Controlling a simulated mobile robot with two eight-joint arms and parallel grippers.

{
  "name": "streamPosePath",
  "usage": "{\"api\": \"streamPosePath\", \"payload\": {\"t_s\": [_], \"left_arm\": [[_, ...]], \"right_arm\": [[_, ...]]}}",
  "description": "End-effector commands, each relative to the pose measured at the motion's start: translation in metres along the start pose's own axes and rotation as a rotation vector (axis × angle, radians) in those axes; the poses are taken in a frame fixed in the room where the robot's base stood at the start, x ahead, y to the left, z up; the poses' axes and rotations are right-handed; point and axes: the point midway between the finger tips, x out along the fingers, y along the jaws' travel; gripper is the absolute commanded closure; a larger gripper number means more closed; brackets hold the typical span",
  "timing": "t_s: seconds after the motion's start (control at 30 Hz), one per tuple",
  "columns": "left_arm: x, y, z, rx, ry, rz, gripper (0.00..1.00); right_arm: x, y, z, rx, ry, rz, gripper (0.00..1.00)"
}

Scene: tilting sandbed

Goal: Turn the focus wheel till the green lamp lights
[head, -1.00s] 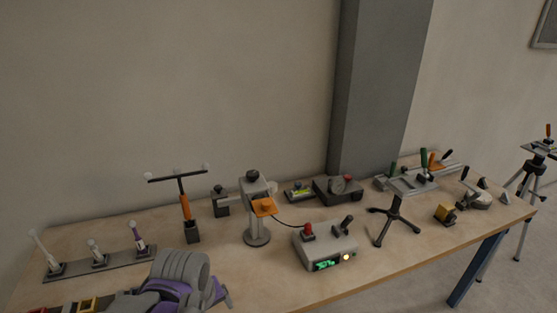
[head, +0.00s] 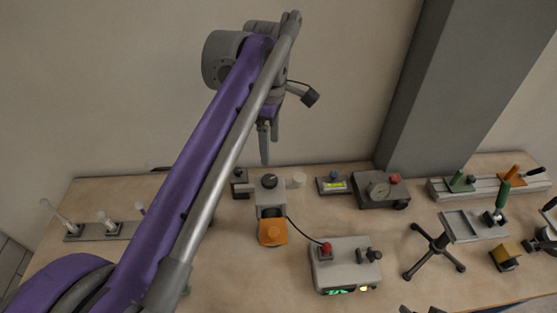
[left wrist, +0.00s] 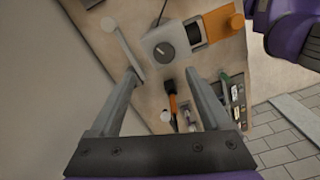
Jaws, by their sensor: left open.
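A grey stand (head: 270,199) with an orange stage (head: 272,231) has a dark round knob (head: 269,181) on top and a pale round part (head: 298,180) beside it. I cannot tell for certain which is the focus wheel. A cable joins the stand to a grey box (head: 345,264) with a lit green panel (head: 340,291) and a lit yellowish lamp (head: 364,288). My left gripper (head: 268,148) points down, open and empty, above and behind the stand. In the left wrist view, the knob (left wrist: 165,50) shows beyond the spread fingers (left wrist: 160,75). My right gripper is not identifiable.
Left of the stand are a small block with a dark knob (head: 241,182) and a rack with white handles (head: 108,230). Unclear dark shapes (head: 420,310) show at the bottom edge.

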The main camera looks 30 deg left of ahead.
Motion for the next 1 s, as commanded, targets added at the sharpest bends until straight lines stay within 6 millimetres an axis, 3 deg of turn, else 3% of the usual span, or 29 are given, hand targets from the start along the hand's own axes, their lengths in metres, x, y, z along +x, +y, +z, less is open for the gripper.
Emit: {"api": "streamPosePath", "payload": {"t_s": [0.5,0.7,1.0], "left_arm": [[0.088,0.000,0.000,0.002,0.000,0.000,0.19],[0.103,0.000,0.000,0.002,0.000,0.001,0.19],[0.104,0.000,0.000,0.002,0.000,0.001,0.21]], "right_arm": [[0.006,0.000,0.009,0.000,-0.008,0.000,0.37],[0.006,0.000,0.009,0.000,-0.009,0.000,0.37],[0.006,0.000,0.009,0.000,-0.009,0.000,0.37]]}}
